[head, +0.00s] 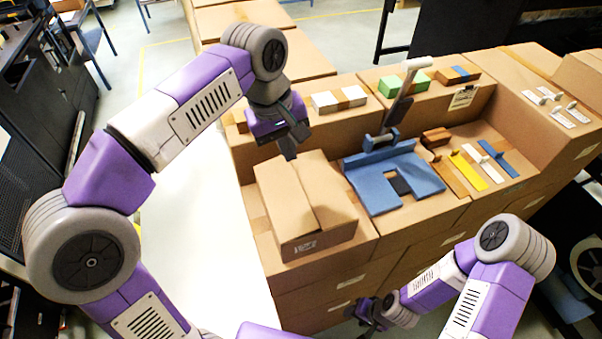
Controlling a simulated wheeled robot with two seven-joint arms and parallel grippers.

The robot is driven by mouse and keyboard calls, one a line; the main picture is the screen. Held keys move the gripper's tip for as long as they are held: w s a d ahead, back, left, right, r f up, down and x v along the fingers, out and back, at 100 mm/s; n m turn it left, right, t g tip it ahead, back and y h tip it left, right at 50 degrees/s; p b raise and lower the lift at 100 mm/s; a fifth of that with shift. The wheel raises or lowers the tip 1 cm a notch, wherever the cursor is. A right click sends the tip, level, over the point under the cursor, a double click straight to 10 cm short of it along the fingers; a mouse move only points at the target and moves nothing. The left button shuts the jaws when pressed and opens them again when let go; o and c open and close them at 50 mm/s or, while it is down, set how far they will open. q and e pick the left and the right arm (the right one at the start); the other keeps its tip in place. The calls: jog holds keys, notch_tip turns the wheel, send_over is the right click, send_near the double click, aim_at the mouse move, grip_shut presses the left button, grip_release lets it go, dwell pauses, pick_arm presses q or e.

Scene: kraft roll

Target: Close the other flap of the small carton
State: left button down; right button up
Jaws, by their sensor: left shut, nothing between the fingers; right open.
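The small brown carton (305,243) stands on the box worktop at the centre, with a printed mark on its front side. Its two long top flaps meet near the middle. The left flap (280,200) and the right flap (328,190) do not look level with each other; I cannot tell exactly how far each is down. My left gripper (289,153) is shut and empty, pointing down just above the carton's far edge; I cannot tell if it touches. My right gripper (366,316) is open and low, in front of the stacked boxes, away from the carton.
A blue fixture (390,178) with a raised handle stands right of the carton. Coloured strips (468,172) lie further right. Green (405,82) and white (338,100) packs lie on the raised boxes behind. A white table surface (200,230) is left of the carton.

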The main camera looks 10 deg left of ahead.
aim_at(301, 188)
pick_arm(q)
jog(key=f, duration=0.3)
jog(key=w+d+f, duration=0.1)
jog(key=f, duration=0.7)
jog(key=shift+w+d+b, duration=0.15)
jog(key=shift+d+b, duration=0.2)
jog(key=shift+b, duration=0.05)
jog(key=shift+w+f, duration=0.25)
jog(key=shift+f, duration=0.1)
jog(key=shift+s, duration=0.1)
